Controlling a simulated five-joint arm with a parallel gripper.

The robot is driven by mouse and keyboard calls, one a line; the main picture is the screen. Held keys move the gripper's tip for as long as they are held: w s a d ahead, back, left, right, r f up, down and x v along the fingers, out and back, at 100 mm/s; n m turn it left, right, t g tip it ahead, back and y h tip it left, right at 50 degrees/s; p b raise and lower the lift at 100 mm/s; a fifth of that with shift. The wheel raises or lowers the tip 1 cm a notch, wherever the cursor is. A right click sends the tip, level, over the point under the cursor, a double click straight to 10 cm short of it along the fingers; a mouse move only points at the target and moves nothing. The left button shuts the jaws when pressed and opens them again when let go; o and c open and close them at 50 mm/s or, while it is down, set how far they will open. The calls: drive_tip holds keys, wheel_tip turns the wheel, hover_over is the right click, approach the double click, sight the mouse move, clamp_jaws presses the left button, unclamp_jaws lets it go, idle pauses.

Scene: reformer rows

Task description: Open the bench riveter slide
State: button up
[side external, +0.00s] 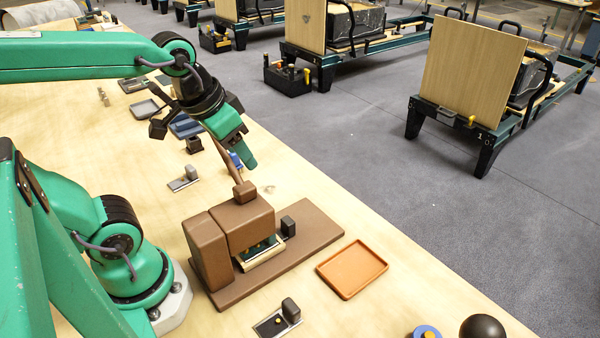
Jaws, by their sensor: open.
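The brown bench riveter (243,222) stands on a flat brown base plate on the wooden bench, with a lever rising from its top toward the upper left. A slide (264,256) with a pale front edge and a dark green inside shows low on its front face. I cannot tell how far it is out. A small black block (288,227) is beside it on the base plate. My gripper (204,150) is open above and behind the riveter, near the upper end of the lever. I cannot tell whether it touches the lever. No grip on the slide shows.
An orange tray (352,269) lies right of the riveter. A small plate with a dark upright block (278,320) is in front. A black ball (482,329) and a blue disc (426,332) are near the bench edge. Small trays and fittings lie behind.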

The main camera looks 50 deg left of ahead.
drive_tip(key=w+d+f+g, duration=0.1)
drive_tip(key=w+f+g, duration=0.4)
drive_tip(key=w, duration=0.2)
drive_tip(key=g, duration=0.4)
approach(289, 220)
drive_tip(key=s+f, duration=0.1)
drive_tip(key=f, duration=0.1)
drive_tip(key=shift+a+f, duration=0.1)
drive_tip(key=shift+f, duration=0.25)
drive_tip(key=shift+x, duration=3.85)
